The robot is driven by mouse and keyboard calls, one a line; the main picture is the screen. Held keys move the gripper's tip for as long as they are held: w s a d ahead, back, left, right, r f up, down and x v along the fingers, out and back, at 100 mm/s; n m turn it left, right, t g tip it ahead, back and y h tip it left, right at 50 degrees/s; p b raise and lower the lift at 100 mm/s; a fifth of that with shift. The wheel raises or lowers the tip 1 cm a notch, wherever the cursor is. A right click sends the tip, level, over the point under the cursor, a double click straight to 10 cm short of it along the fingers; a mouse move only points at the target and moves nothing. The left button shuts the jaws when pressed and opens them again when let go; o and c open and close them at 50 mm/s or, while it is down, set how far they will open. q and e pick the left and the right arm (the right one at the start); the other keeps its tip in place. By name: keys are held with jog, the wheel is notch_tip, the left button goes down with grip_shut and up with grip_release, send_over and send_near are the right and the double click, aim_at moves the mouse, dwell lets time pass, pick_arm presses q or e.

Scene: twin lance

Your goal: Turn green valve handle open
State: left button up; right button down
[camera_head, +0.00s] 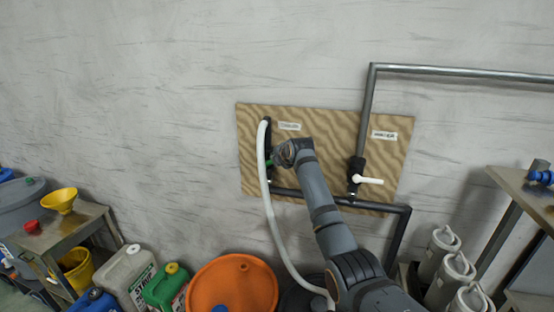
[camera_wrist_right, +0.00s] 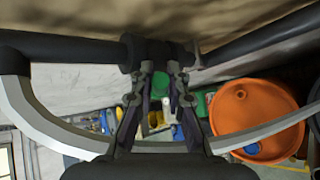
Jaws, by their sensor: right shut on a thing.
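The green valve handle (camera_head: 269,162) shows as a small green patch on the dark left pipe, beside the white hose (camera_head: 263,170), in the head view. My right gripper (camera_head: 277,157) is at this handle and covers most of it. In the right wrist view the fingers of my right gripper (camera_wrist_right: 162,74) are close together at the dark valve body (camera_wrist_right: 147,52), shut on the handle. My left gripper is not in view.
A white-handled valve (camera_head: 367,180) sits on the right pipe of the tan board (camera_head: 335,125). The white hose curves down beside my right arm. Below stand an orange drum (camera_head: 235,285), a green canister (camera_head: 165,288) and grey containers (camera_head: 438,250). The wall above is clear.

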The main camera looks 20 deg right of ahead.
jog(key=c, duration=1.3)
grip_release()
jog(key=v, duration=1.2)
jog(key=shift+f, duration=0.1)
